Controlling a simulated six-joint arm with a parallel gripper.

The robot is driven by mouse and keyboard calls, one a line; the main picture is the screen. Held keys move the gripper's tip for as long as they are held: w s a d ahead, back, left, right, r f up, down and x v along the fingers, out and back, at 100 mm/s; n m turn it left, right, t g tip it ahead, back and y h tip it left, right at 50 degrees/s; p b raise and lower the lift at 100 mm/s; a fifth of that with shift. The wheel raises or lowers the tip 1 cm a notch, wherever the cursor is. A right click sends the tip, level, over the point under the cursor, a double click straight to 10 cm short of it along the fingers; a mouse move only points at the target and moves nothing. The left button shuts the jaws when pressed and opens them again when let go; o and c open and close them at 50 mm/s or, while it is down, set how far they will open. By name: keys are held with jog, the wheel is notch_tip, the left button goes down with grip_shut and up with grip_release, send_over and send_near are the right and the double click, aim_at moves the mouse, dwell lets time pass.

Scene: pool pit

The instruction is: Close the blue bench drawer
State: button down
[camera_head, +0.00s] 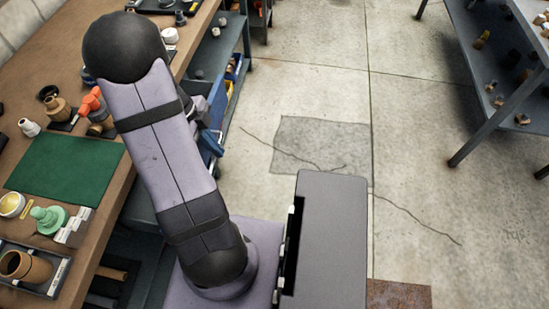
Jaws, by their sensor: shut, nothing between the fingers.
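A blue panel (211,142), which looks like the front of the bench drawer, shows just right of my arm at the bench's side. Most of the drawer is hidden behind my arm, so I cannot tell how far it stands out. The end of my arm with my gripper (215,104) is partly visible beside the bench edge, just above the blue panel. My gripper is shut and empty. Its fingertips are mostly hidden, and I cannot tell whether they touch the drawer.
The wooden bench (113,205) carries a green mat (66,168), an orange tool (91,101), pots and a tray (32,270). A blue bin (236,72) stands on the shelf below. A metal rack (480,60) stands at the upper right. The concrete floor (310,90) between is clear.

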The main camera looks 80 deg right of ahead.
jog(key=w, duration=1)
jog(key=shift+s, duration=0.1)
